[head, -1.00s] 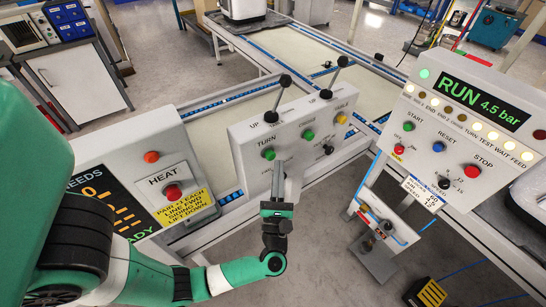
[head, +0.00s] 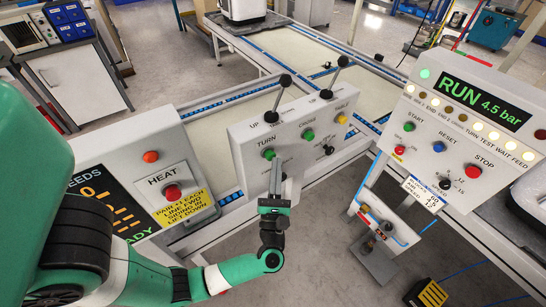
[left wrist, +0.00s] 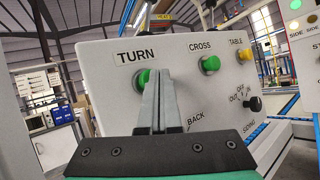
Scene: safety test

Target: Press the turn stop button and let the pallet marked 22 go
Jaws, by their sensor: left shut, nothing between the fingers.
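The white control box (head: 300,135) carries a green button (head: 268,154) under the word TURN. That button also shows in the left wrist view (left wrist: 142,78), partly covered by my fingers. My left gripper (head: 277,163) is shut and empty, its fingertips just right of and below the TURN button in the head view. In the left wrist view my fingertips (left wrist: 159,74) overlap the button's right side; I cannot tell whether they touch it. No pallet with a readable 22 shows. My right gripper is not in view.
A green CROSS button (head: 308,135) and yellow TABLE button (head: 341,118) sit farther right, with black levers (head: 285,80) above. A HEAT panel with a red button (head: 172,192) stands left. The RUN panel (head: 460,130) stands right. Pale conveyor beds (head: 300,52) lie behind.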

